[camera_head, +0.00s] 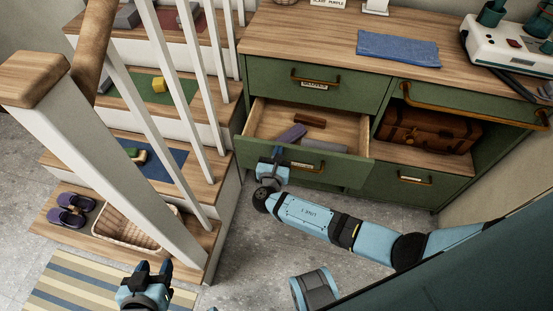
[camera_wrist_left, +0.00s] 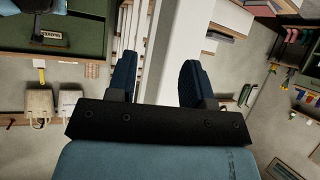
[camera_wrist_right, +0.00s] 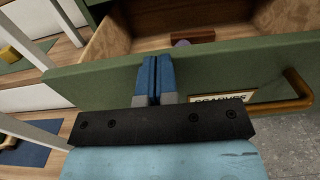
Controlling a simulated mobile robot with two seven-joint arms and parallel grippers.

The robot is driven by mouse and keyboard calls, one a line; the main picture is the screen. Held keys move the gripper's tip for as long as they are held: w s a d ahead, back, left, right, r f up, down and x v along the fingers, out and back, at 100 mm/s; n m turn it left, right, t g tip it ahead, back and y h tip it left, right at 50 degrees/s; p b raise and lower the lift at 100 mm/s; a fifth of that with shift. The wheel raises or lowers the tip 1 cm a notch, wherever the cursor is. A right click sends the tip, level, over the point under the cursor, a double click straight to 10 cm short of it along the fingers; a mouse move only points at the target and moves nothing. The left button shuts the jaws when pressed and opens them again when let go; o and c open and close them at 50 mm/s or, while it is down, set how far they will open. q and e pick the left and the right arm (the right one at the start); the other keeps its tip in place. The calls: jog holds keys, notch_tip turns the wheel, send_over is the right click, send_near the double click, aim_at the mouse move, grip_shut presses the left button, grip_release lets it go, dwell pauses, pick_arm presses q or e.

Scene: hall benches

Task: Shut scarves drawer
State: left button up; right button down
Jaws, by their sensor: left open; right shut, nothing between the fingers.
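The scarves drawer (camera_head: 345,164) is pulled out of the green cabinet and stands open. Its green front shows in the right wrist view (camera_wrist_right: 100,78), with a label reading SCARVES (camera_wrist_right: 222,99) and a brass handle (camera_wrist_right: 299,88). A purple item (camera_head: 291,135) and a brown item (camera_head: 310,119) lie inside. My right gripper (camera_head: 274,158) is shut and empty at the drawer front, left of the label; its fingertips (camera_wrist_right: 155,62) overlap the panel's upper edge in view. Whether they touch it I cannot tell. My left gripper (camera_head: 150,268) is open and empty, low beside the stairs.
A closed drawer (camera_head: 345,92) sits above the open one. A brown suitcase (camera_head: 425,129) lies in the right compartment, and a blue cloth (camera_head: 398,49) on the cabinet top. The white stair post (camera_head: 110,150), a basket (camera_head: 120,222) and purple shoes (camera_head: 72,208) are at left.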

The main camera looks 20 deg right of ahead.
pick_arm(q)
jog(key=shift+w+d+t+b, duration=0.3)
jog(key=shift+d+b, duration=0.1)
jog(key=shift+b, duration=1.45)
pick_arm(e)
jog(key=x, duration=1.5)
jog(key=shift+d, duration=0.2)
pick_arm(q)
jog(key=shift+a+f, duration=0.1)
jog(key=shift+f, duration=0.05)
pick_arm(e)
jog(key=shift+w, duration=0.1)
